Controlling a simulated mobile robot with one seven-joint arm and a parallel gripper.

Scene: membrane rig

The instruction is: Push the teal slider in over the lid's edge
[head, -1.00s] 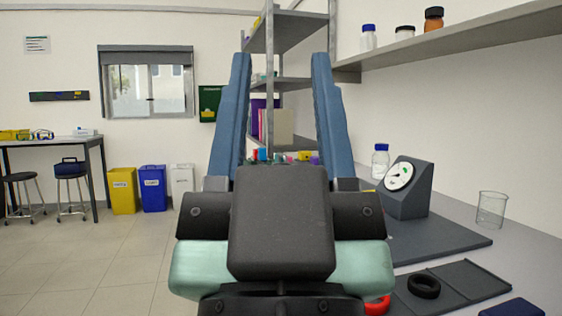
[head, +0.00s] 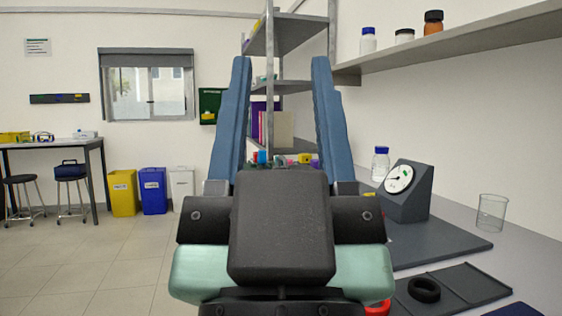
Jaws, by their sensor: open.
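My gripper (head: 280,66) reaches forward in the middle of the head view. Its two long blue fingers stand wide apart, and nothing shows held between their tips. Several small coloured pieces (head: 304,158), in red, blue, yellow and purple, show low between the fingers; they are partly hidden by my gripper's dark body. I cannot pick out the teal slider or the lid; my gripper and arm cover that part of the view. The pale green parts low in the view belong to my arm. Contact between my gripper and anything cannot be told.
A dial gauge (head: 398,179) in a dark wedge housing stands on a grey mat (head: 440,241) to the right. Nearby are a glass beaker (head: 491,212), a blue-capped bottle (head: 380,164), a dark tray (head: 468,285) with a black ring (head: 424,290), and a red ring (head: 377,308).

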